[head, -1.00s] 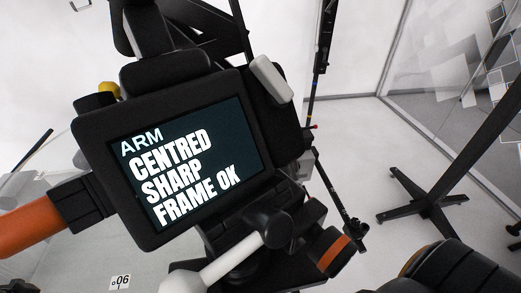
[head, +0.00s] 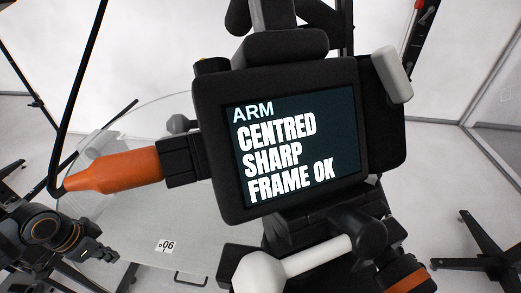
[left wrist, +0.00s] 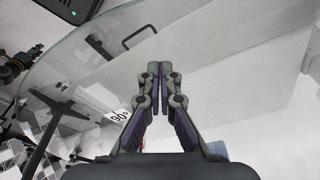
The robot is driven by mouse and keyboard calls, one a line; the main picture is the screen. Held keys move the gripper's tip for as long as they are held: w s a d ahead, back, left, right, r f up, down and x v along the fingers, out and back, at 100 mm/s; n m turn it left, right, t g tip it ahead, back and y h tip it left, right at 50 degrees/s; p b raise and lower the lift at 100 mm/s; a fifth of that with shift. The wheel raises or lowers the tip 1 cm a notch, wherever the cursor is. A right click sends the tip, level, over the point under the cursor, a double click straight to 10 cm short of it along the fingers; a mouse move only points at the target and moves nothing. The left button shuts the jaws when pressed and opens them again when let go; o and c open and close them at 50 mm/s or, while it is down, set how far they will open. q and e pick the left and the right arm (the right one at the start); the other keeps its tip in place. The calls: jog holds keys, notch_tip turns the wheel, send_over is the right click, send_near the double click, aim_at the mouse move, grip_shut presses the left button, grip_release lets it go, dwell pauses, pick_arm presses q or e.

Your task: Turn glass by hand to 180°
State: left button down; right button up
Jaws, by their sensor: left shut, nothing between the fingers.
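The glass disc (head: 205,238) lies behind and left of a black monitor in the head view. Its curved edge (left wrist: 62,50) crosses the upper left of the left wrist view. A small white label (head: 166,246) on it appears upside down in the head view and reads 90° in the left wrist view (left wrist: 118,115). My left gripper (head: 100,258) is small and dark at the lower left of the head view. In the left wrist view its fingertips (left wrist: 159,68) meet, shut and empty, in front of the glass. Contact with the glass cannot be judged. My right gripper is not in view.
The monitor (head: 300,140), reading ARM CENTRED SHARP FRAME OK, fills the middle of the head view. An orange grip (head: 115,170) juts left from it. A black handle (left wrist: 138,37) shows in the left wrist view. Stand legs (head: 480,250) are at the right.

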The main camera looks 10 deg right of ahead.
pick_arm(q)
jog(key=shift+w+a, duration=0.55)
jog(key=shift+a, duration=0.35)
jog(key=shift+w+a+f+b, duration=0.2)
jog(key=shift+w+a+b, duration=0.45)
jog(key=shift+a+b, duration=0.5)
jog(key=shift+w+a+b, duration=0.25)
jog(key=shift+a+b, duration=0.05)
jog(key=shift+b, duration=0.3)
